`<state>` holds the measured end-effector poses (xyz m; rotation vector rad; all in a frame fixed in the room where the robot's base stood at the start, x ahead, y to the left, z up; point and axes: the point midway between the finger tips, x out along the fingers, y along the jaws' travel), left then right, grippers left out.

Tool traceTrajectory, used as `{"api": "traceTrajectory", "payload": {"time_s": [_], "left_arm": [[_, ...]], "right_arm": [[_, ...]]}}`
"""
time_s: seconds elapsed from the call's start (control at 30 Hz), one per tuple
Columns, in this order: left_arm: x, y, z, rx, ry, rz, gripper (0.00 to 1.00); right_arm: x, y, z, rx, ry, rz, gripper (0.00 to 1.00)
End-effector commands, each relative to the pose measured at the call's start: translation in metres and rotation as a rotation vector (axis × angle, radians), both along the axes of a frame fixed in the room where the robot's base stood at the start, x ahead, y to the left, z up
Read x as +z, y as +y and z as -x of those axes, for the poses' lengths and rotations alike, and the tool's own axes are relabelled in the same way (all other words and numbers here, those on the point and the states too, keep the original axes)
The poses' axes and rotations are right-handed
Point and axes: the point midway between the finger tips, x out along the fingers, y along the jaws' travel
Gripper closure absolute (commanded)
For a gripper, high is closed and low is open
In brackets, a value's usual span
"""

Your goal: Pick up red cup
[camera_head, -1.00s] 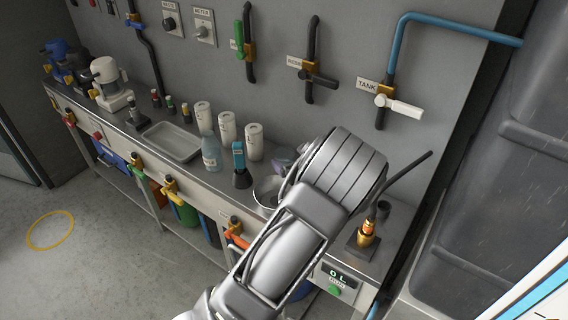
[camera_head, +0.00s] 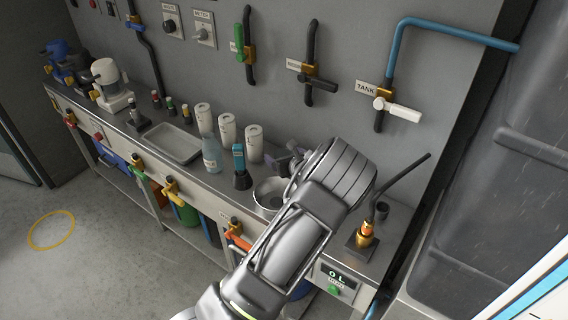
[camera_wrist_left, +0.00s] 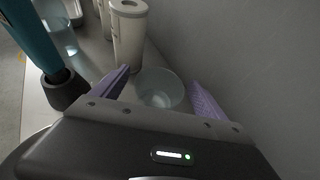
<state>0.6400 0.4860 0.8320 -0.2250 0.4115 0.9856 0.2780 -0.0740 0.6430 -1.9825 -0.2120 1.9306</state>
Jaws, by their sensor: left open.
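I see no cup that is clearly red in either view. In the left wrist view a pale, see-through round cup (camera_wrist_left: 160,92) stands on the counter between the two purple fingers of my left gripper (camera_wrist_left: 160,82). The fingers are spread, with a gap on each side of the cup. In the head view my left gripper (camera_head: 287,160) is partly hidden by its own wrist, low over the counter near the wall. The cup cannot be made out there. My right gripper is not in view.
White canisters (camera_head: 253,143), a clear bottle (camera_head: 211,156) and a blue-handled tool in a black holder (camera_head: 239,166) stand left of the gripper. A metal bowl (camera_head: 269,193) is in front. A brass fitting with a black pipe (camera_head: 366,234) stands right. The wall is close behind.

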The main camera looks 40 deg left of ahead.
Motion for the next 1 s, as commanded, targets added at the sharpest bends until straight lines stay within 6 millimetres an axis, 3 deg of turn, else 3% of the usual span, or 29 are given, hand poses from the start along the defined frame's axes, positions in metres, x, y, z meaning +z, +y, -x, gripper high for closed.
{"api": "traceTrajectory", "payload": {"time_s": [0.53,1.0], "left_arm": [[0.0,-0.0003,0.0002,0.0,-0.001,0.0,0.16],[0.0001,-0.0003,0.0002,0.0,-0.001,0.0,0.55]], "right_arm": [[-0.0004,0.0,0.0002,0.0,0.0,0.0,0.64],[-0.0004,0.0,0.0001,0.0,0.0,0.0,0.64]]}}
